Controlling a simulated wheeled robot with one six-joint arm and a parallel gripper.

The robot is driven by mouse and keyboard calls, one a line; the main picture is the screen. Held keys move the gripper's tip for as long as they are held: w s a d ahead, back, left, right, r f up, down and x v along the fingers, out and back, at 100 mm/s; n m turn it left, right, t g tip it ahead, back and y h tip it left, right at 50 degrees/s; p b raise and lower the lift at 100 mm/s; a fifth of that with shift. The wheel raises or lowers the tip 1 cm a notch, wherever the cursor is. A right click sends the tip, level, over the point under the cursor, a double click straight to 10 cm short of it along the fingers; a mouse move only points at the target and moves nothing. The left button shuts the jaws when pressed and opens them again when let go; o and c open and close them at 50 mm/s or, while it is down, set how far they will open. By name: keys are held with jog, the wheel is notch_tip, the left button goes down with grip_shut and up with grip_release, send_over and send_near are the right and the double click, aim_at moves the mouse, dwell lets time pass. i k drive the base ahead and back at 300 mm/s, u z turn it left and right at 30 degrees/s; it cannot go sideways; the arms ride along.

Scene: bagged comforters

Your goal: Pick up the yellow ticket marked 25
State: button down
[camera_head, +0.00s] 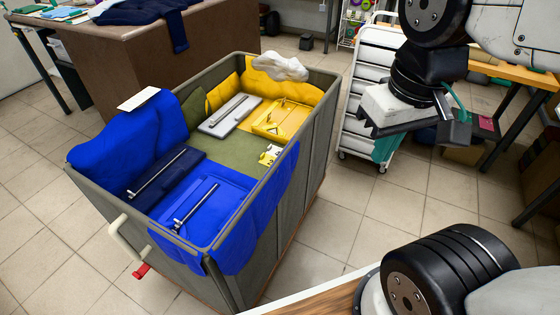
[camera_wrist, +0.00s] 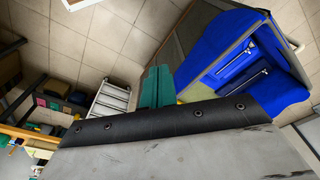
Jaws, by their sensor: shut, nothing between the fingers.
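A small pale yellow ticket (camera_head: 270,155) with dark marks lies on the olive-green bagged comforter (camera_head: 232,146), near the right wall of the grey bin. The marks are too small to read surely. My gripper (camera_head: 385,148) is to the right of the bin, outside it and well apart from the ticket, in front of the white rack. Its teal fingers (camera_wrist: 158,87) are together and empty in the wrist view. I cannot make out the ticket in the wrist view.
The grey bin (camera_head: 310,130) also holds blue, navy and yellow bagged comforters with zips. A white crumpled item (camera_head: 281,66) rests on its far rim and a white card (camera_head: 139,99) on the blue pile. A white rack (camera_head: 371,85) stands at right; tiled floor lies between.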

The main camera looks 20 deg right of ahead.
aim_at(266, 159)
jog(key=z, duration=1.45)
jog(key=i, duration=1.3)
jog(key=u, duration=2.85)
